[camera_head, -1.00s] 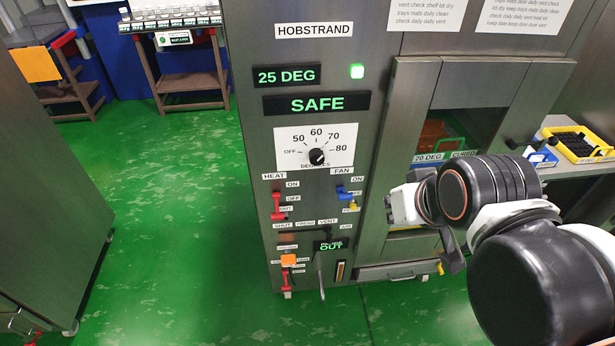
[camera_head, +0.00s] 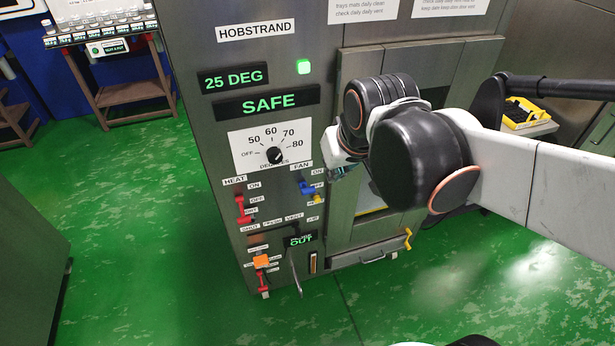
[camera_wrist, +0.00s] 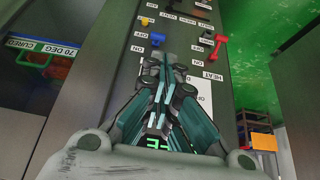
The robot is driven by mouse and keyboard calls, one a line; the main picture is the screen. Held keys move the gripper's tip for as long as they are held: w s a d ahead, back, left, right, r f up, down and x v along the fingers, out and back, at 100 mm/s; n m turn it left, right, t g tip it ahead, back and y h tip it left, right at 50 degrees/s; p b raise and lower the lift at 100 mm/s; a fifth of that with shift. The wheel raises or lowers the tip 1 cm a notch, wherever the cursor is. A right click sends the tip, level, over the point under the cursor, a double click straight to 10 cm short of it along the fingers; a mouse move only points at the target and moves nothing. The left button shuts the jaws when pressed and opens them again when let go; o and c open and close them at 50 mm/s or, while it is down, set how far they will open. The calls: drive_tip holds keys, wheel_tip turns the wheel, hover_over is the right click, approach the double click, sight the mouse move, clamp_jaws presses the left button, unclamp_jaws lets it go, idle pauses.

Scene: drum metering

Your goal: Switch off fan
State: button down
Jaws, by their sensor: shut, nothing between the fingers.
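The fan switch (camera_head: 307,188) is a small blue lever under the FAN label, right of the heat switch, on the grey HOBSTRAND cabinet (camera_head: 190,120). It also shows in the wrist view (camera_wrist: 157,39), where the panel appears upside down. I cannot tell for sure whether the lever is at ON or OFF. My gripper (camera_wrist: 167,58) has its fingers together with nothing between them. In the wrist view its tips point at the panel close to the blue lever. In the head view my gripper (camera_head: 335,172) is just right of the lever, partly hidden by my wrist; contact cannot be made out.
The red heat switch (camera_head: 242,208) is to the left on the panel. The temperature dial (camera_head: 275,155) is above, and an orange-tagged red lever (camera_head: 262,262) is below. The display (camera_head: 268,103) reads SAFE. A yellow tray (camera_head: 525,113) stands at right. Green floor is open at left.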

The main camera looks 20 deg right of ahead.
drive_tip(key=g+p, duration=0.2)
hover_over(308, 188)
drive_tip(key=s, duration=0.5)
wheel_tip(308, 188, down, 6)
drive_tip(key=shift+w+f, duration=0.2)
drive_tip(key=shift+f, duration=0.25)
drive_tip(key=b+x, duration=0.5)
drive_tip(key=x, duration=0.9)
drive_tip(key=shift+b, duration=0.4)
